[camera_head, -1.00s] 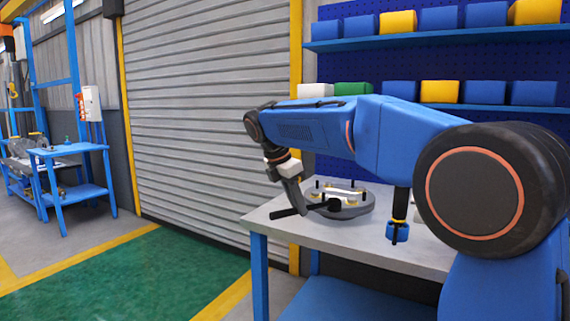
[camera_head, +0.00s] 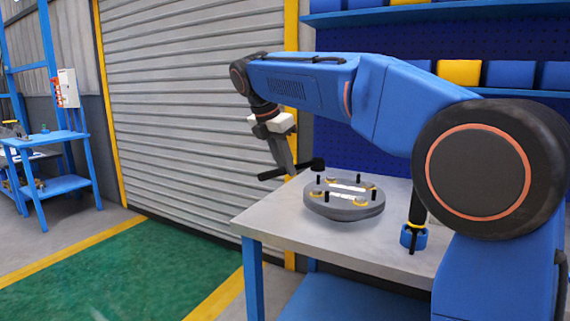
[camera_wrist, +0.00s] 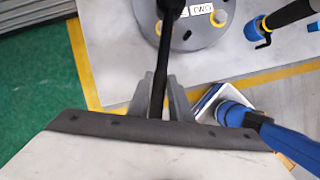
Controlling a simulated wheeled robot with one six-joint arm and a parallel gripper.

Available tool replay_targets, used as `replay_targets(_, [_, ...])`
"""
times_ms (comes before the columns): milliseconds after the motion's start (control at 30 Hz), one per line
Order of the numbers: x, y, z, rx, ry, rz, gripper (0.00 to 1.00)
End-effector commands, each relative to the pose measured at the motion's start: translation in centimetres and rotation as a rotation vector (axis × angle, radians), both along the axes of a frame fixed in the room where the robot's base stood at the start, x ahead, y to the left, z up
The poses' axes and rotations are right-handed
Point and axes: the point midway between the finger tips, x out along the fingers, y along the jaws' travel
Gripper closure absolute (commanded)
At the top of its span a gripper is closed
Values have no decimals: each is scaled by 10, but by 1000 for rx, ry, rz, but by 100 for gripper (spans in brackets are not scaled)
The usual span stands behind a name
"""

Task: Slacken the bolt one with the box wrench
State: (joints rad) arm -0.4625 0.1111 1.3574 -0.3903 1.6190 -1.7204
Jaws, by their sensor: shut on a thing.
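A grey round flanged shell (camera_head: 343,207) lies on the worktable, with several upright dark bolts and yellow rings on top around white labels. I cannot tell which bolt is bolt one. My gripper (camera_head: 283,168) is shut on the black box wrench (camera_head: 270,175), left of the shell and above table height. The wrench's thick end (camera_head: 318,164) is above the shell's back left bolt in the picture, apart from it.
The light grey worktable (camera_head: 285,225) has free room left and in front of the shell. A blue and black tool with a yellow ring (camera_head: 413,238) stands on its right. A pegboard with bin shelves is behind; a roller shutter (camera_head: 190,110) is at left.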

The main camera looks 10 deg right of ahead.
Motion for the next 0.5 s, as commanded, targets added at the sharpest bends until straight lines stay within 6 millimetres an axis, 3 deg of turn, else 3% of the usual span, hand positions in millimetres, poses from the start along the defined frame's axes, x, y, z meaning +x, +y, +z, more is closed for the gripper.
replay_targets(500, [0,0,-38,-1,1,0,100])
